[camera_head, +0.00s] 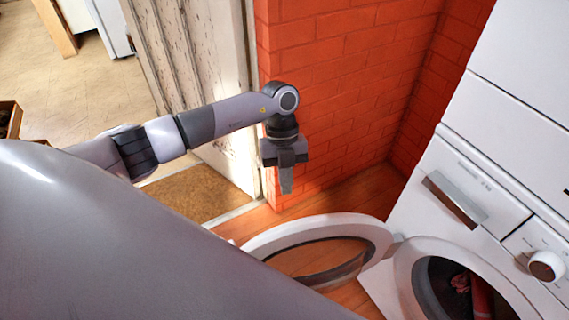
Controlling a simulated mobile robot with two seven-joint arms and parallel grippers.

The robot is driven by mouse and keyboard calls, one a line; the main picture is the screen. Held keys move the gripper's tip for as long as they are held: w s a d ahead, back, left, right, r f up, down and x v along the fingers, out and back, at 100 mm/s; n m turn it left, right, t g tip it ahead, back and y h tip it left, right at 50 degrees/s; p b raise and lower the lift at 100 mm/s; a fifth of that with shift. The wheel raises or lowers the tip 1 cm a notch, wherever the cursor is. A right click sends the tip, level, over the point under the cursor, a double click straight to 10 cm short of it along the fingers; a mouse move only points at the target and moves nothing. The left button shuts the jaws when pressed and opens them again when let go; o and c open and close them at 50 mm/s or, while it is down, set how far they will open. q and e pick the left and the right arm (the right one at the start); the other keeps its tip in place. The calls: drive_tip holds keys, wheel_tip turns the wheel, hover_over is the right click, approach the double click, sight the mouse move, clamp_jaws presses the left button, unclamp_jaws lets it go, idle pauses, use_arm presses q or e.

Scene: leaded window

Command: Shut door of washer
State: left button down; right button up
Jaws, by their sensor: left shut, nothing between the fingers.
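The white washer (425,205) stands at the right, tilted in the picture. Its round door (372,232), a white ring with a dark see-through middle, is swung open to the left of the drum opening. Part of the door is hidden behind my own grey body. Inside the drum opening (437,290) some red cloth shows. My left gripper (286,188) points down, shut and empty, in front of the brick wall. In the picture it is above and left of the door, apart from it. My right gripper does not show.
An orange brick wall (345,90) stands behind the washer and my left arm. A worn white door (195,70) and a brown mat (200,192) are at the left. A second white appliance (525,60) is above the washer. Some wooden floor (340,198) is clear before the wall.

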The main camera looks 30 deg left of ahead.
use_arm(q)
drive_tip(key=shift+s+d+f+p, duration=0.2)
drive_tip(key=shift+s+d+f, duration=0.35)
drive_tip(key=shift+s+d, duration=0.35)
drive_tip(key=shift+s+d+f+p, duration=0.15)
drive_tip(key=shift+s+d+f, duration=0.35)
drive_tip(key=shift+s+d, duration=0.35)
drive_tip(key=shift+a, duration=0.15)
drive_tip(key=shift+s, duration=0.15)
